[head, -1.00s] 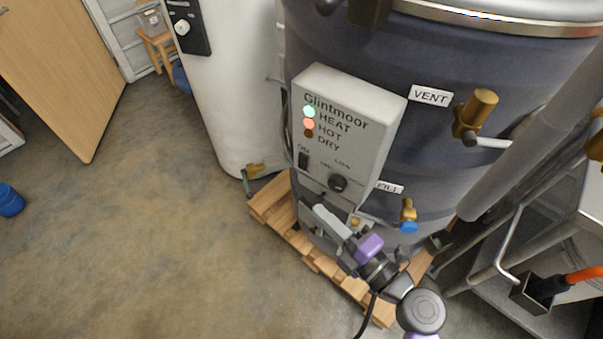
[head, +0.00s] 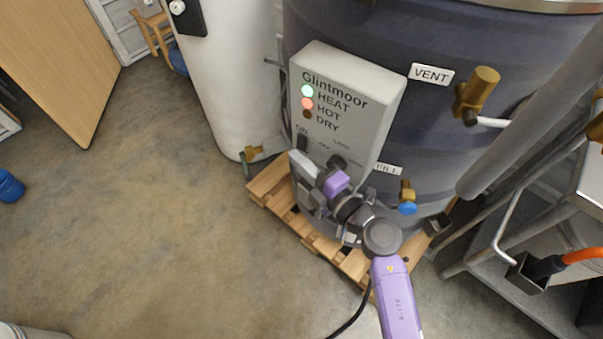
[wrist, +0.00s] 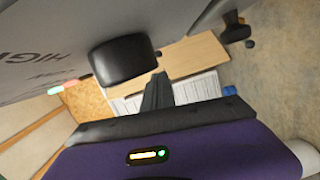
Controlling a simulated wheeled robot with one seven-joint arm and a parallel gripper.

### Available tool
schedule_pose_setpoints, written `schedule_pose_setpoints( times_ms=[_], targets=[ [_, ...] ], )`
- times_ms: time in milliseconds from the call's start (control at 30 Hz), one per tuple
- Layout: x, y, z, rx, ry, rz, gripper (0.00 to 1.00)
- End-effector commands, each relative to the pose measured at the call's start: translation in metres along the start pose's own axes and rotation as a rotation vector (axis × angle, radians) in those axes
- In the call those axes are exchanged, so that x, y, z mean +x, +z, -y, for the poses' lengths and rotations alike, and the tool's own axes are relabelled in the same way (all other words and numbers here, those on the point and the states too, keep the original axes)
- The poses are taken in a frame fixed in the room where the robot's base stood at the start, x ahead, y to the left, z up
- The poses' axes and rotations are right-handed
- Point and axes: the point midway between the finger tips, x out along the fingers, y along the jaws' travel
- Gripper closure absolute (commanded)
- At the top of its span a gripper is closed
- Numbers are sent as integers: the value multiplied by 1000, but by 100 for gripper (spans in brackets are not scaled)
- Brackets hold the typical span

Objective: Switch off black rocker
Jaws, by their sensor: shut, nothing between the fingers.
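The black rocker (head: 302,143) is on the lower left of the light grey Glintmoor control box (head: 340,105), below an "ON" label. I cannot make out which way it is tilted. My gripper (head: 297,158) is shut and empty, just below the rocker in the head view and partly covering the box's lower edge. Whether it touches the box is not clear. In the wrist view my shut fingers (wrist: 158,77) point past a large black knob (wrist: 122,62) beside the printed word "HIGH". The rocker is not clearly identifiable there.
On the box the green HEAT lamp (head: 307,90) and red HOT lamp (head: 306,103) are lit; DRY (head: 307,115) is dark. The dial knob (head: 337,163) is close right of my gripper. A brass valve with blue cap (head: 407,198) is lower right. Floor at left is open.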

Motion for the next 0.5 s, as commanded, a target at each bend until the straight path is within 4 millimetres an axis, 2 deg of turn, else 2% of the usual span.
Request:
schedule_pose_setpoints(
  times_ms=[200,500],
  targets=[
    [4,16,1,0,-1,-1,100],
    [4,17,0,0,-1,-1,100]
  ],
)
